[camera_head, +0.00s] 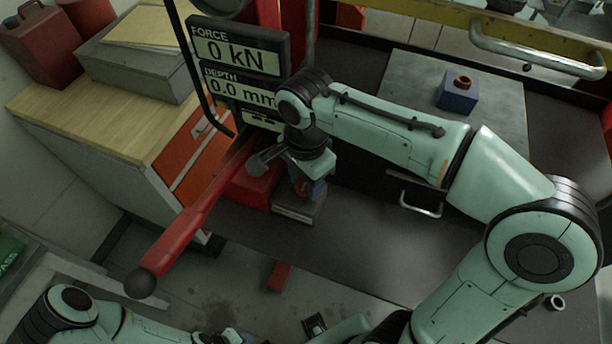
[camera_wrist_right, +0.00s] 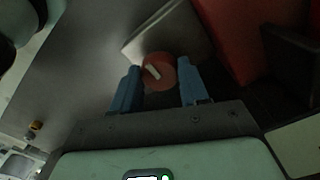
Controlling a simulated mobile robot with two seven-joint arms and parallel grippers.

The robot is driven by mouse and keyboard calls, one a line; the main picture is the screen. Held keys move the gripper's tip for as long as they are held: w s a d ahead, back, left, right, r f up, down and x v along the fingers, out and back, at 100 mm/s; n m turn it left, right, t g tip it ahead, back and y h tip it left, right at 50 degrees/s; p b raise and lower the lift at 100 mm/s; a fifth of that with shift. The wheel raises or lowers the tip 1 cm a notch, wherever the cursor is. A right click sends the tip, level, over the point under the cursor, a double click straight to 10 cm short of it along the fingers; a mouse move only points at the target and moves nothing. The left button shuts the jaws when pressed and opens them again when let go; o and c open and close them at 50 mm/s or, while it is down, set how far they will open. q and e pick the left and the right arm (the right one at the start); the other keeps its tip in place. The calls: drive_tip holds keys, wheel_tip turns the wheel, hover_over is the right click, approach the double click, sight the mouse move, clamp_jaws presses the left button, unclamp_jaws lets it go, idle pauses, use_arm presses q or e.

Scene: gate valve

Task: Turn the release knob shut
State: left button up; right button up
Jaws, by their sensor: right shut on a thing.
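The release knob (camera_wrist_right: 158,72) is a round red knob with a white mark across its face, in the right wrist view. My right gripper (camera_wrist_right: 153,90) has its two blue fingers on either side of it and is shut on it. In the head view my right gripper (camera_head: 308,186) is low beside the red press base, and my wrist hides most of the knob. The white mark lies at a slant in the wrist view. My left arm shows at the bottom left of the head view, but its fingers are not visible.
A long red lever (camera_head: 200,208) with a black ball end slopes down left, close to my right wrist. Displays (camera_head: 238,50) read 0 kN and 0.0 mm. A wood-topped cabinet (camera_head: 120,110) stands left. A blue block (camera_head: 459,93) sits on a grey plate (camera_head: 400,75).

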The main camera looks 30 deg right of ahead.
sight(306, 183)
idle(0.5)
drive_tip(key=o, duration=1.1)
drive_tip(key=shift+c, duration=0.2)
use_arm(q)
drive_tip(key=w+r+p, duration=0.1)
drive_tip(key=r, duration=0.1)
drive_tip(key=w+r+p, duration=0.2)
use_arm(e)
wheel_tip(306, 183, up, 13)
drive_tip(key=shift+r, duration=0.2)
use_arm(q)
drive_tip(key=shift+s, duration=0.1)
